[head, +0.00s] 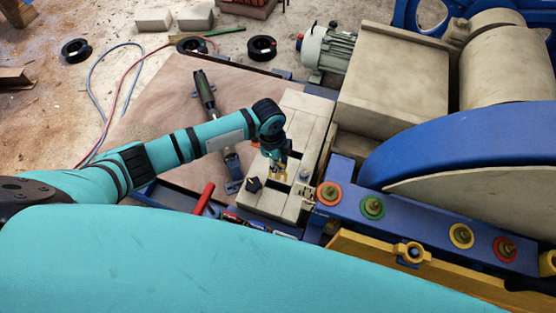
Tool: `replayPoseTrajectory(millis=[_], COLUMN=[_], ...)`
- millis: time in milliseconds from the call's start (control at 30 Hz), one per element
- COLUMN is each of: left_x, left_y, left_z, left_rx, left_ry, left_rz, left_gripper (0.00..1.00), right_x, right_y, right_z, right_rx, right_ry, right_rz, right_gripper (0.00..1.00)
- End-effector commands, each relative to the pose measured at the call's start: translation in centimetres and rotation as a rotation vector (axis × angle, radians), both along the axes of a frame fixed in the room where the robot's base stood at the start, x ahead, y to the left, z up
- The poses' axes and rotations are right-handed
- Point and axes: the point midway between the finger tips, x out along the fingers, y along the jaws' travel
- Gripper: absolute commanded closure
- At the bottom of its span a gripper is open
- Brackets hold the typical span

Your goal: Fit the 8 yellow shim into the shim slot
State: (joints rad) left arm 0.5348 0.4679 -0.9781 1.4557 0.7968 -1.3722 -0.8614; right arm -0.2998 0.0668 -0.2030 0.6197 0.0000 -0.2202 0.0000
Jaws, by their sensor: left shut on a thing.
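My left gripper (279,165) reaches in from the left and points down over a beige slotted block (317,115). It is shut on a small yellow piece, which I take to be the yellow shim (279,176). The shim is small and partly covered by the fingers, and no number on it can be read. Dark recesses show in the top of the block around the gripper. I cannot tell which is the shim slot, or whether the shim is inside a recess or just above it. My right gripper is not in view.
A small dark part (254,184) sits on the block's near-left end. A red-handled tool (204,198) lies to the left. A blue beam (400,207) with coloured rings and a big blue wheel (470,120) stand at right.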

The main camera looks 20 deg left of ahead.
Motion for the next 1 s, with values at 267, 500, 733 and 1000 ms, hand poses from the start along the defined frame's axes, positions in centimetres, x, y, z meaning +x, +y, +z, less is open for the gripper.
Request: replayPoseTrajectory(millis=[267, 500, 733, 1000], left_x=[0.0, 0.0, 0.0, 0.0], left_y=[0.0, 0.0, 0.0, 0.0], left_z=[-1.8, -2.2, -2.9, -3.9], left_rx=[0.000, 0.000, 0.000, -0.001], left_ry=[-0.001, 0.000, 0.000, -0.001], left_rz=[0.000, 0.000, 0.000, -0.001], left_gripper=[1.00, 1.00, 1.00, 1.00], right_x=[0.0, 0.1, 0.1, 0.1], right_y=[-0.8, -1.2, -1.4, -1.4], right_z=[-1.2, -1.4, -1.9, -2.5], right_rx=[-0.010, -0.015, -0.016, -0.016], right_ry=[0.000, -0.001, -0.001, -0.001], right_rz=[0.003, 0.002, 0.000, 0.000], right_gripper=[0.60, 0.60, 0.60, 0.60])
